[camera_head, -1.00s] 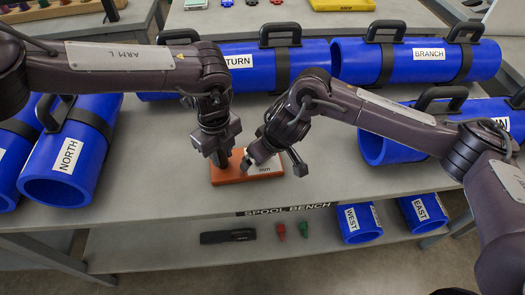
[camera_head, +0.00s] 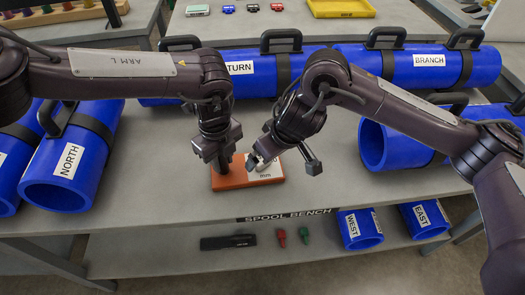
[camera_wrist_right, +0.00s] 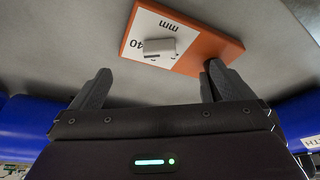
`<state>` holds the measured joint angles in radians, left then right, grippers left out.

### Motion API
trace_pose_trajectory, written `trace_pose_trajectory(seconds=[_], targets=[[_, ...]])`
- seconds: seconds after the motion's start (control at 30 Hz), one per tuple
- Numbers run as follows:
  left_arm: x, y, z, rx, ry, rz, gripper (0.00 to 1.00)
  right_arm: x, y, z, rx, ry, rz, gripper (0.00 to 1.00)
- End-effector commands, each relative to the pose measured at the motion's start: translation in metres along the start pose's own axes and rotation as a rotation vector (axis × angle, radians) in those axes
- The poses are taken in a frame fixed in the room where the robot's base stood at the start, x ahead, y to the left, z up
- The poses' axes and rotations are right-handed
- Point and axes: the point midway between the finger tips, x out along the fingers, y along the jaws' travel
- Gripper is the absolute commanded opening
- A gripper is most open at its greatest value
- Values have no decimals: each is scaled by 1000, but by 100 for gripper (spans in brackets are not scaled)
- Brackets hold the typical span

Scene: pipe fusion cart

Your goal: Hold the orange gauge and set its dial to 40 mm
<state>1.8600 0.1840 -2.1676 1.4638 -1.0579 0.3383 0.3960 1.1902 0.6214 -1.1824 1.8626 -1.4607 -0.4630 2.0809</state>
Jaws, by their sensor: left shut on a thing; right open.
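The orange gauge (camera_head: 233,180) lies on the spool bench, a flat orange block with a white face at its right end. My left gripper (camera_head: 221,165) points down and is shut on the gauge's left part; its fingertips are partly hidden. In the right wrist view the gauge (camera_wrist_right: 208,52) shows "mm" and "40" upside down on the white face. A small pale grey block, perhaps the dial's slider or knob, (camera_wrist_right: 157,48) sits beside the "40". My right gripper (camera_head: 284,162) is open and empty over the gauge's right end; in the wrist view its fingers (camera_wrist_right: 155,82) point toward the white face.
Blue pipes lie around the bench: the NORTH pipe (camera_head: 70,165) at left, the BRANCH pipe (camera_head: 425,66) at the back right. The lower shelf holds a black tool (camera_head: 228,242), red and green pieces, and the WEST (camera_head: 359,229) and EAST pipes (camera_head: 424,218). The bench front is clear.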

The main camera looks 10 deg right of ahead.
Motion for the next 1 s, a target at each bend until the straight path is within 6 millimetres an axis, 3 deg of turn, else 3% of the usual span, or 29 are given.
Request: trace_pose_trajectory(seconds=[0.03,0.07,0.23,0.63,1.0], targets=[[1,1,0,-1,-1,4,0,0,0,0,0,0,0,100],[1,1,0,-1,-1,4,30,0,0,0,0,0,0,100],[1,1,0,0,-1,2,52,0,0,0,0,0,0,100],[-9,0,1,-1,-1,-1,52,0,0,0,0,0,0,100],[-83,-1,1,-1,-2,-2,52,0,0,0,-1,0,0,100]])
